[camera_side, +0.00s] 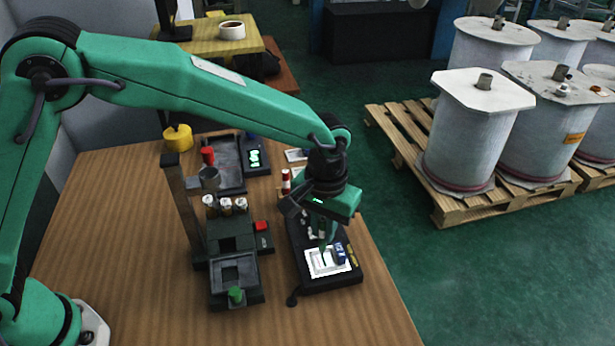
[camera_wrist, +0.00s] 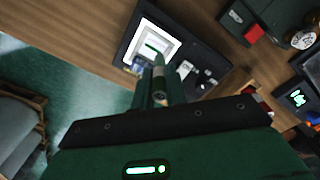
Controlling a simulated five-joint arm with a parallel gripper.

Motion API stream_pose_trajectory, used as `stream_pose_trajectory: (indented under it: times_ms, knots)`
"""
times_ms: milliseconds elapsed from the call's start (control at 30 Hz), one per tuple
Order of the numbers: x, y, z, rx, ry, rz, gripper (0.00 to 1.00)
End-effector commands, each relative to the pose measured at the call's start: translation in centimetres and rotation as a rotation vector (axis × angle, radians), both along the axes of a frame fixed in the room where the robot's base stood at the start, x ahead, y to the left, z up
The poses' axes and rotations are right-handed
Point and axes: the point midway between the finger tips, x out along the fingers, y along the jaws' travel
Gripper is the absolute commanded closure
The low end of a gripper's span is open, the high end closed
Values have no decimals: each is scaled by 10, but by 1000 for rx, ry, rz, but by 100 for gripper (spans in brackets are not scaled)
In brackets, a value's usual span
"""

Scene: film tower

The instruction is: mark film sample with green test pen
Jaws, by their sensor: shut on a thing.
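My gripper (camera_side: 322,222) is shut on a slim green pen (camera_side: 323,246), which points down over the film sample. In the wrist view the pen (camera_wrist: 158,72) shows between the green fingers (camera_wrist: 157,92). The film sample (camera_side: 337,270) is a white square on a black tray (camera_side: 309,284). In the wrist view the film sample (camera_wrist: 147,37) shows a short green stroke on its bright face. I cannot tell whether the pen tip touches the film. A small blue item (camera_side: 340,254) sits at the film's right side.
Left of the tray stands a dark bench unit (camera_side: 238,272) with a green knob (camera_side: 236,296), a red button (camera_side: 261,226) and several small vials (camera_side: 225,206). A red-and-white cylinder (camera_side: 286,182) and a green-lit display (camera_side: 254,158) are behind. Bare wooden table (camera_side: 130,235) lies left.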

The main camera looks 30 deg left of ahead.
Motion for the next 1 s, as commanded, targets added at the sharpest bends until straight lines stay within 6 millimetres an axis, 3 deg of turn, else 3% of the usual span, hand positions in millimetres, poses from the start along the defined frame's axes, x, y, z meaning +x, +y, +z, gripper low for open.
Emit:
stream_pose_trajectory:
  times_ms: [1000]
  knots:
    - [0, 0, 58, -1, -2, 0, 100]
